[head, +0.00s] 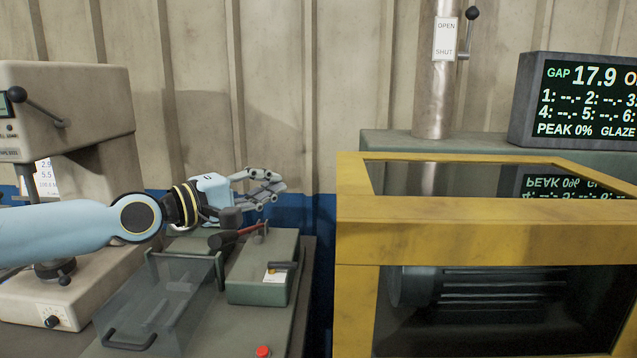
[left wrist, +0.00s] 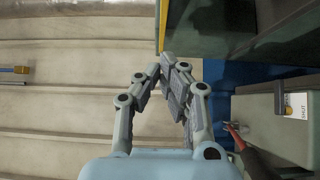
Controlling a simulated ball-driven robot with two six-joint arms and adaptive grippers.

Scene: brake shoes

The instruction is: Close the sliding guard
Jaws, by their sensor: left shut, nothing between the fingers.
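A clear sliding guard (head: 160,300) with a dark frame and a dark bar handle (head: 128,341) at its near end stands on the grey bench machine at lower left. My left gripper (head: 270,188) is shut and empty, in the air above and behind that box, apart from the guard handle. In the left wrist view its fingers (left wrist: 172,78) meet with nothing between them, and the box (left wrist: 270,120) is at the right. My right gripper is not in view.
A yellow-framed enclosure (head: 480,228) fills the right side, with a display (head: 580,100) behind it. A beige machine (head: 70,120) stands at the left. A post with an OPEN/SHUT plate (head: 445,40) is at the back. A red button (head: 263,351) sits at the front.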

